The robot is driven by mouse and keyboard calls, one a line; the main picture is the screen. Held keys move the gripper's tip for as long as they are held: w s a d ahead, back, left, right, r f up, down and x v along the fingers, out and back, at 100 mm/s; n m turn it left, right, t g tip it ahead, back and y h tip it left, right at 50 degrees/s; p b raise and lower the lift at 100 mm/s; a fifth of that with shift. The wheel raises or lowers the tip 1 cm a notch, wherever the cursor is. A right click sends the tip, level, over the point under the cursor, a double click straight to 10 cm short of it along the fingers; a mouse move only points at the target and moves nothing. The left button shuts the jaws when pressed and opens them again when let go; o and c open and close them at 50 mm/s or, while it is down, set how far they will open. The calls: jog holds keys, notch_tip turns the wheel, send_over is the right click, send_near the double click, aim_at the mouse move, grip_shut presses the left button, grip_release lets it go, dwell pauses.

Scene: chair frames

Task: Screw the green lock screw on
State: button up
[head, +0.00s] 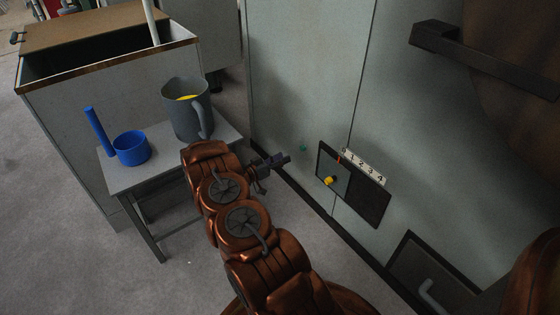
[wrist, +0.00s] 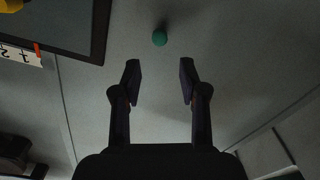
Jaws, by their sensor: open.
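The green lock screw (wrist: 160,38) shows in the wrist view as a small round green knob on the pale panel, just beyond and between my fingertips. In the head view the green lock screw (head: 303,147) is a tiny green spot on the wall panel, left of the dark-framed plate. My gripper (wrist: 159,82) is open and empty, its two dark fingers spread apart and not touching the screw. In the head view my gripper (head: 284,159) points right toward the panel, a little short of the screw.
A dark-framed plate (head: 368,203) with a yellow knob (head: 328,181), an orange pointer and a numbered strip (head: 364,167) is on the panel. A small table (head: 128,179) on the left holds a grey pitcher (head: 185,115) and a blue cup (head: 132,149). A dark handle (head: 440,37) juts out at upper right.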

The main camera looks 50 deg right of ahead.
aim_at(301, 149)
jog(key=b+x, duration=0.1)
jog(key=x, duration=0.8)
jog(key=shift+f, duration=0.1)
grip_shut()
jog(key=n, duration=0.6)
jog(key=shift+s, duration=0.1)
jog(key=n, duration=0.6)
jog(key=shift+n, duration=0.4)
jog(key=n, duration=0.6)
jog(key=shift+n, duration=0.3)
jog(key=n, duration=0.5)
grip_release()
